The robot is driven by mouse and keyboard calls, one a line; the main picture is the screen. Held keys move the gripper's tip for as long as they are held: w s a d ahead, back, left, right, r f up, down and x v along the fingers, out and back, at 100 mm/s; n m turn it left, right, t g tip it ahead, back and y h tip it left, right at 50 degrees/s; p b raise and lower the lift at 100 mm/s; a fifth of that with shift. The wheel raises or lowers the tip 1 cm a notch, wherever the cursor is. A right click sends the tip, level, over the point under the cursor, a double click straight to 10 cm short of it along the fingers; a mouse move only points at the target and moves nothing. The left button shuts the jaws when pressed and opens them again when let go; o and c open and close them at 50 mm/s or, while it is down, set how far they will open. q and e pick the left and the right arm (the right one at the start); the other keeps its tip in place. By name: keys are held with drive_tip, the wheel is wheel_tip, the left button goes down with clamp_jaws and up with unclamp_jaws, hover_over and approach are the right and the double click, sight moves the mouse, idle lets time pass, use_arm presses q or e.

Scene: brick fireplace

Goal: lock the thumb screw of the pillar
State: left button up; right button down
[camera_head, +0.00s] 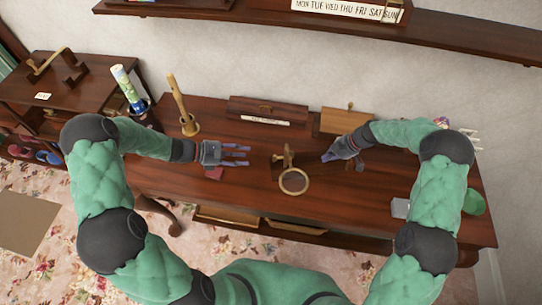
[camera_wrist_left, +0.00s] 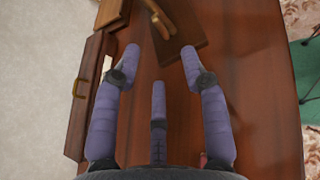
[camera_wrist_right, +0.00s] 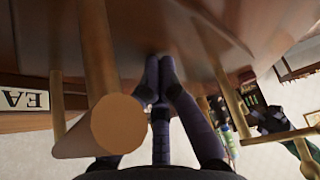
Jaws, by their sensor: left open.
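The brass pillar (camera_head: 288,157) stands upright on a dark base near the middle of the desk, with a brass ring (camera_head: 294,182) at its front. The pillar's round end (camera_wrist_right: 118,124) looms large in the right wrist view. I cannot make out the thumb screw. My right gripper (camera_head: 325,157) is just right of the pillar. In the right wrist view its fingers (camera_wrist_right: 160,70) are drawn together, with nothing visible between them; contact with the pillar is unclear. My left gripper (camera_head: 245,154) is open and empty, left of the pillar. The stand's base (camera_wrist_left: 182,45) lies beyond its fingers.
A labelled dark box (camera_head: 267,111) and a lighter wooden box (camera_head: 343,121) stand at the desk's back. A small red item (camera_head: 214,174) lies below my left gripper. The desk's front left is clear.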

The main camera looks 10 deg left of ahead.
sight(278, 158)
use_arm(q)
drive_tip(key=x, duration=1.1)
drive_tip(key=shift+w+d+f, duration=0.2)
drive_tip(key=shift+w+d, duration=0.05)
drive_tip(key=shift+w, duration=0.1)
clamp_jaws()
